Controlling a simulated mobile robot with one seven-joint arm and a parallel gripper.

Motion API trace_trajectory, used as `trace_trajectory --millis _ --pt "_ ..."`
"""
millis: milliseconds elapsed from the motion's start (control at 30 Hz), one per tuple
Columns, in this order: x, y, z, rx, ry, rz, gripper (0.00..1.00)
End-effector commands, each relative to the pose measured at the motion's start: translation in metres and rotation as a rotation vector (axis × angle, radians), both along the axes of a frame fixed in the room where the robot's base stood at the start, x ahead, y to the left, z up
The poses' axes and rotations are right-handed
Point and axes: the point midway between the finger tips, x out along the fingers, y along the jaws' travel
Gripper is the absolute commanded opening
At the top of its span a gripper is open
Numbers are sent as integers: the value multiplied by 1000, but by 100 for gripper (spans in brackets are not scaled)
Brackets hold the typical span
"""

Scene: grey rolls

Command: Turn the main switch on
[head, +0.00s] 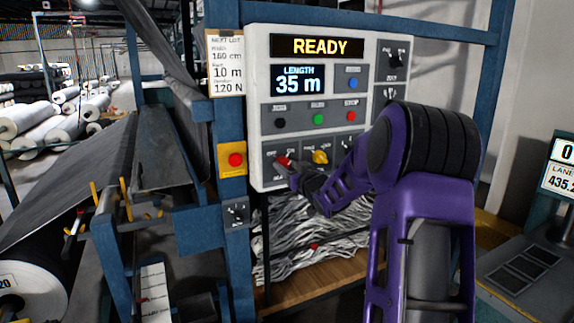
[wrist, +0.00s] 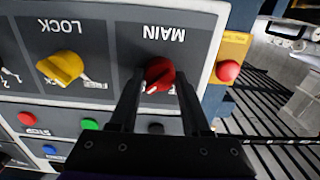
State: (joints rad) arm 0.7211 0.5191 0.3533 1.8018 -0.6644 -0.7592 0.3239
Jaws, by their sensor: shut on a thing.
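The main switch is a red rotary knob (head: 283,161) at the lower left of the light grey control panel (head: 257,110). In the wrist view, which shows the panel upside down, the red main switch (wrist: 160,70) sits by the label MAIN. A white mark shows on the knob, but its exact setting is hard to tell. My gripper (head: 291,168) reaches the knob from the lower right. In the wrist view my gripper (wrist: 159,84) has one finger on each side of the knob, shut on it. The fingers partly hide the position labels.
A yellow LOCK knob (wrist: 62,68) is beside the main switch. Green (wrist: 90,124) and red STOP (wrist: 27,119) buttons are near. A red button on a yellow box (head: 235,160) stands left of the panel. The display (head: 318,46) reads READY; the length screen (head: 298,80) reads 35 m.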

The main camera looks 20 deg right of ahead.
Motion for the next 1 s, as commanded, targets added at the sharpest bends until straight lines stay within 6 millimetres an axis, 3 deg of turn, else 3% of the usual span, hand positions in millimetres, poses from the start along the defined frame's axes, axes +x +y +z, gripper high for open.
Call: trace_trajectory --millis 500,533,667,1000 --pt "0 0 -1 20 2 0 0" --pt "0 0 -1 20 2 0 51" --pt "0 0 -1 19 2 0 75" --pt "-2 0 0 17 1 0 78"
